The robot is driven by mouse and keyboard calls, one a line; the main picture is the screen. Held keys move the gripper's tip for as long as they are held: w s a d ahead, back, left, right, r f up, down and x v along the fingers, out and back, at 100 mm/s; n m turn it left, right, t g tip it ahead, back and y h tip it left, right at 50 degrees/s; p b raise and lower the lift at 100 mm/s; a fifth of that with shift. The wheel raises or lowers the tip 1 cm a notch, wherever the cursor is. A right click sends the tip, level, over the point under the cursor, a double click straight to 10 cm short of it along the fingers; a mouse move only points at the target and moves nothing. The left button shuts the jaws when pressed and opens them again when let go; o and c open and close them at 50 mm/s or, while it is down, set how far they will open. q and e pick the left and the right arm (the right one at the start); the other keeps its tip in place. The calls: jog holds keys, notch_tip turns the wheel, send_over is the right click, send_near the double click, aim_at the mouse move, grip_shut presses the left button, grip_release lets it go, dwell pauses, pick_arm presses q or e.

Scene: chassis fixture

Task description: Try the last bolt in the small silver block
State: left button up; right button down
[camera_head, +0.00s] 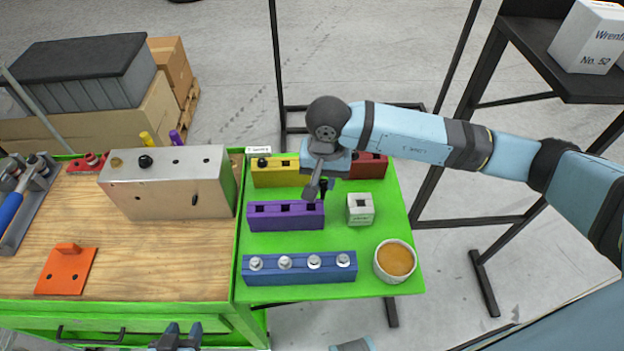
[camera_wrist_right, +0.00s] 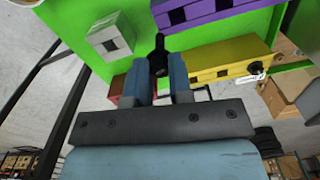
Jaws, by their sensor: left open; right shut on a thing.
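The small silver block (camera_head: 360,217) stands on the green table, right of the purple block (camera_head: 285,221). A dark square hole shows in its top. It also shows in the right wrist view (camera_wrist_right: 101,36), left of my fingers. My right gripper (camera_head: 325,182) is shut on a black bolt (camera_wrist_right: 158,55), with its dark head end sticking out past the fingertips. It hangs above the green table, behind and left of the silver block, apart from it. My left gripper (camera_head: 175,336) is open and empty at the bottom edge of the head view.
The yellow block (camera_head: 290,178) holds a black bolt at its left. A red block (camera_head: 370,168) is partly behind my right wrist. A blue block (camera_head: 300,271) carries several silver bolts. A cup (camera_head: 381,274) stands front right. A large metal block (camera_head: 165,195) stands on the wooden bench.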

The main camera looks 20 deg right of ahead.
aim_at(362, 196)
jog(key=s+d+f+m+b, duration=0.1)
jog(key=d+f+m, duration=0.2)
jog(key=d, duration=0.6)
jog(key=shift+s+d+f+m+b, duration=0.15)
jog(key=shift+s+f+m+b, duration=0.2)
jog(key=shift+m, duration=0.55)
jog(key=shift+w+r, duration=0.1)
jog(key=shift+r, duration=0.05)
jog(key=shift+b, duration=0.65)
dwell(0.3)
jog(key=shift+f+b, duration=2.45)
jog(key=shift+f, duration=0.25)
